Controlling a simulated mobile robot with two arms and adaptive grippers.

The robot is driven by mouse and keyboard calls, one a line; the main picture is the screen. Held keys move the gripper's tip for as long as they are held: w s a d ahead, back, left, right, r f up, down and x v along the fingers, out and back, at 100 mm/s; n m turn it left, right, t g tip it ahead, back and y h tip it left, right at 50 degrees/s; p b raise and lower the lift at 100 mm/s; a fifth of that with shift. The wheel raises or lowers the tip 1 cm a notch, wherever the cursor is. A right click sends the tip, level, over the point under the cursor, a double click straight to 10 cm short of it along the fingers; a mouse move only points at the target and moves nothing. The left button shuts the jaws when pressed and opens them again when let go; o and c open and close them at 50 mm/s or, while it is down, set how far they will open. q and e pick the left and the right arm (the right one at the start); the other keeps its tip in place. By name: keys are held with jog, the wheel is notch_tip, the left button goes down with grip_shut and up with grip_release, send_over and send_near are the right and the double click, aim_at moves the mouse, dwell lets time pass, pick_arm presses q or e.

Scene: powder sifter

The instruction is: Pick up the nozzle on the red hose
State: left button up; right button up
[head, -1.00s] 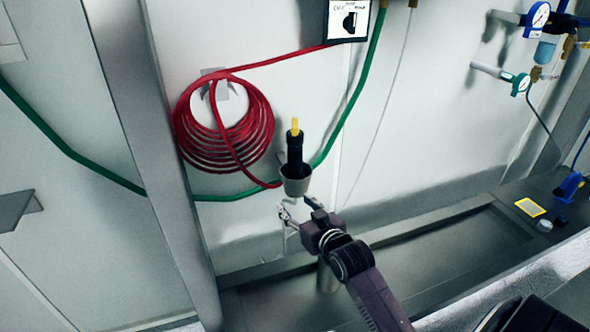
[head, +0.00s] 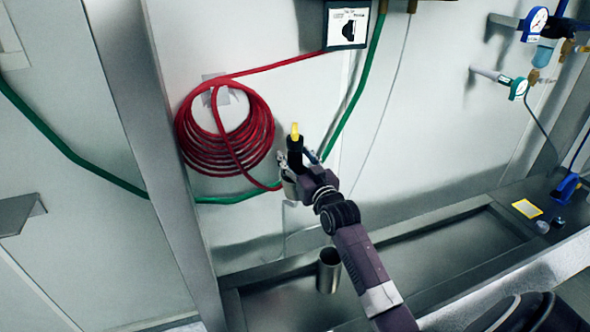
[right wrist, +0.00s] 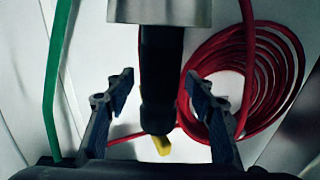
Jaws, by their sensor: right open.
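The nozzle (head: 294,145) is black with a yellow tip and stands upright in a holder cup (head: 289,189) on the wall. The red hose (head: 265,125) hangs coiled on the wall to its left, and one strand runs down to the holder. My right gripper (head: 298,164) is at the nozzle, just above the cup, and partly hides both. In the right wrist view, the picture is turned over: the nozzle (right wrist: 160,85) hangs between the two open fingers, with gaps on both sides, and the metal cup is at the top. My left gripper is not in view.
A green hose (head: 345,110) runs along the wall behind the nozzle. A steel cylinder (head: 328,272) stands in the metal trough (head: 430,245) below. A control box (head: 347,25) is above, and gauges (head: 537,20) are at the right.

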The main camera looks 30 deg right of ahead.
jog(key=shift+w+d, duration=0.1)
jog(key=shift+w, duration=0.25)
jog(key=shift+s, duration=0.1)
grip_shut()
jog(key=shift+r, duration=0.1)
dwell(0.3)
